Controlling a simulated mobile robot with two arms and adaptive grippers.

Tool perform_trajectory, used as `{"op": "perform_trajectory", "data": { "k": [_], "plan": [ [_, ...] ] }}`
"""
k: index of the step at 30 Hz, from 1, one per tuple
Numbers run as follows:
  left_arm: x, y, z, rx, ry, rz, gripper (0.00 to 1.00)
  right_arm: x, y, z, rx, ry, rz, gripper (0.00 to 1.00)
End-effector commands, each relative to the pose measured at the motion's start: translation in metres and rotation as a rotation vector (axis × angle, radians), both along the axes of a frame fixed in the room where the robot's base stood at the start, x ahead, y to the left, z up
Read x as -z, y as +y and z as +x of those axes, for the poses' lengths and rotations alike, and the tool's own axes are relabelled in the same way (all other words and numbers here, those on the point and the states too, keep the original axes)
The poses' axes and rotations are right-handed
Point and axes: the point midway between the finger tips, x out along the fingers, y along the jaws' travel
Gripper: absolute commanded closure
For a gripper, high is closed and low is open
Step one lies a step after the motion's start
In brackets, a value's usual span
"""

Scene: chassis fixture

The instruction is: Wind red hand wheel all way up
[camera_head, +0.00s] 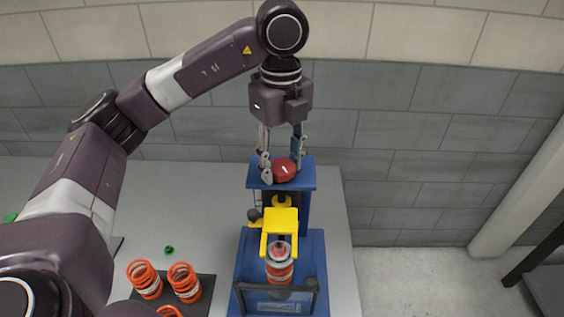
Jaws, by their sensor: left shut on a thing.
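A red hand wheel (285,171) sits on top of the blue fixture (250,268) near the middle of the view. My left gripper (282,172) reaches down from above and is shut on the red hand wheel, with a finger at each side of it. Below the wheel, a yellow bracket (281,219) stands in front of the blue column. An orange spring with a metal cap (279,262) stands under the bracket. Part of the wheel is hidden by the fingers. My right gripper is not in view.
Several orange springs (184,282) stand on a dark mat (205,290) at the lower left. A small green part (169,250) lies on the grey table (200,205). A dark-framed clear guard (280,297) is at the fixture's front. A block wall is behind.

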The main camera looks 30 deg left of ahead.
Motion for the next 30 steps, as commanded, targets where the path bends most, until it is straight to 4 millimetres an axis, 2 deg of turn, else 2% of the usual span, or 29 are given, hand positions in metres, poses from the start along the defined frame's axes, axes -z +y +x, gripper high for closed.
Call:
{"op": "perform_trajectory", "data": {
  "k": [30],
  "plan": [
    [-0.0004,0.0002,0.0003,-0.875,-0.001,0.001,0.86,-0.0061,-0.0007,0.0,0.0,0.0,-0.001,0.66]
  ]
}}
